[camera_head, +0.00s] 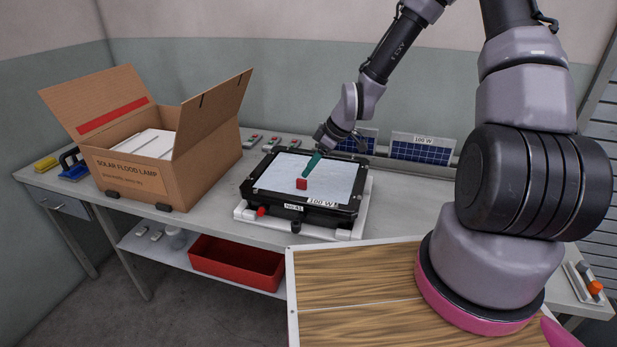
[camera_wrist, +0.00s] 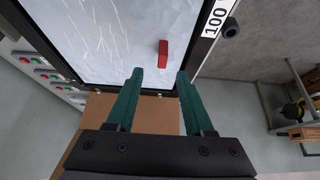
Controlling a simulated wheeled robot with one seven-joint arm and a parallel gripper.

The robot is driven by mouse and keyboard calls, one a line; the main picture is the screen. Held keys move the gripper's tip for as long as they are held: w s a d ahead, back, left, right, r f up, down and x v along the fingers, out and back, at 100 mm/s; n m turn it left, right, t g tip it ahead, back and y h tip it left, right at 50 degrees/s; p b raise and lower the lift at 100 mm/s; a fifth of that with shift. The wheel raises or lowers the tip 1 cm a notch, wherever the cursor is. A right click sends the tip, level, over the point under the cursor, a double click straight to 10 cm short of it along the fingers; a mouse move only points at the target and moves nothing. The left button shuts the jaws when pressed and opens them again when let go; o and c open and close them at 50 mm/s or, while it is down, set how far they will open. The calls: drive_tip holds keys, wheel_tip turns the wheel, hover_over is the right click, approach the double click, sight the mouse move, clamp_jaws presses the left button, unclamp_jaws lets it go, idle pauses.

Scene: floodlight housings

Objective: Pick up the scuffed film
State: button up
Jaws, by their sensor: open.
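The scuffed film (camera_head: 277,175) is a pale, greyish sheet on the face of a black floodlight housing (camera_head: 250,194) marked 100 W. White scratch lines show on the film (camera_wrist: 105,30) in the wrist view. A red tab (camera_head: 301,184) stands up at the film's near part; it also shows in the wrist view (camera_wrist: 163,54). My gripper (camera_head: 306,174) has teal fingers and is over the film. In the wrist view my gripper (camera_wrist: 160,73) is open and empty, its two tips apart, with the tab just beyond the gap between them.
The housing sits in a white cradle (camera_head: 243,215) on the bench. An open cardboard box (camera_head: 135,172) stands to the left. Small solar panels (camera_head: 420,149) stand behind at the right. A red bin (camera_head: 235,265) is on the lower shelf.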

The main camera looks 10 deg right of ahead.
sight(302, 180)
drive_tip(key=shift+x, duration=3.2)
drive_tip(key=shift+s+d+f, duration=0.1)
drive_tip(key=shift+s+d, duration=0.05)
drive_tip(key=shift+s, duration=0.1)
clamp_jaws()
